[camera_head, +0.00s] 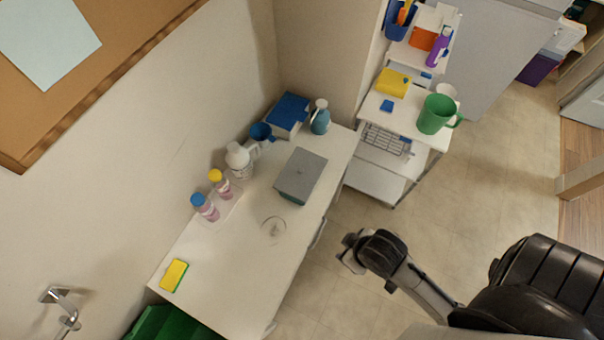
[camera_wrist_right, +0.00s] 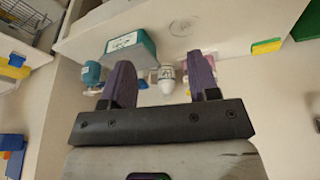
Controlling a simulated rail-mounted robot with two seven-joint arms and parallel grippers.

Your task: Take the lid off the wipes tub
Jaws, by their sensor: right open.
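The wipes tub (camera_head: 291,198) is a teal box on the white counter. The tub (camera_wrist_right: 146,50) also shows in the right wrist view, with a white label, beyond the fingers and to the left of centre. My right gripper (camera_head: 352,253) is off the counter's front edge, to the lower right of the tub and apart from it. In the right wrist view its two purple fingers (camera_wrist_right: 161,62) are spread, with nothing held. My left gripper is not in view.
Behind the tub stand a white bottle (camera_head: 238,158), a blue cup (camera_head: 262,132), a blue box (camera_head: 290,112) and a teal spray bottle (camera_head: 320,118). A clear round dish (camera_head: 273,230) lies near the tub. A white shelf cart (camera_head: 405,115) is at right. The counter's near part is mostly clear.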

